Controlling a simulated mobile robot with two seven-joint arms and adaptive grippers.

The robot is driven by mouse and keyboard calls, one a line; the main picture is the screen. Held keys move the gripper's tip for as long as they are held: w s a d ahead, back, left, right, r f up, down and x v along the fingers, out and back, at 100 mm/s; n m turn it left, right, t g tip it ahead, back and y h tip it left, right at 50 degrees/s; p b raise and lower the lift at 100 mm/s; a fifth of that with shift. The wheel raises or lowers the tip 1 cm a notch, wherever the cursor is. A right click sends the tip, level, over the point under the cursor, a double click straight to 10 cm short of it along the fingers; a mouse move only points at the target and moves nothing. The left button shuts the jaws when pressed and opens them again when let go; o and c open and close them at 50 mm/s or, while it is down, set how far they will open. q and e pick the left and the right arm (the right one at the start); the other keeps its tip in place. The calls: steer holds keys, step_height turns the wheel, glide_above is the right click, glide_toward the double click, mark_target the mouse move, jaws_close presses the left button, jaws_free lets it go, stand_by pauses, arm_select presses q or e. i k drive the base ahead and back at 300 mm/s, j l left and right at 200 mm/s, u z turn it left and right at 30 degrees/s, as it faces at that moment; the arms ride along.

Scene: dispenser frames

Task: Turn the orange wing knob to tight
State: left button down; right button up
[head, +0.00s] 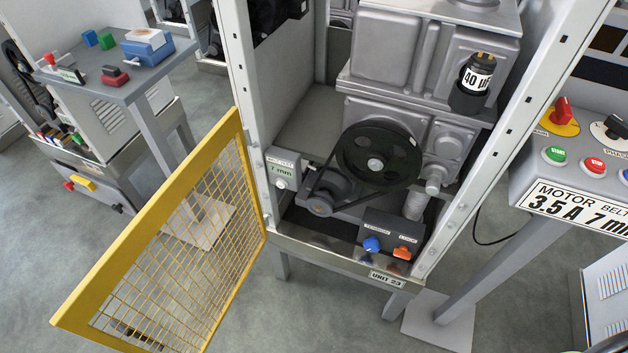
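The orange wing knob (403,252) sits on the front of a dark grey box (391,232) low in the open cabinet. A blue knob (372,244) is just left of it on the same box. Small white labels are above both knobs, but the one over the orange knob is too small to read. Which setting the orange knob points at cannot be told. Neither of my grippers is in view.
A yellow mesh door (150,225) stands swung open at the left. A black pulley (378,154) with a belt is above the knobs. A control panel (580,190) on a post is at the right.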

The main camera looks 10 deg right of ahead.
mark_target(402, 253)
steer(key=z, duration=1.15)
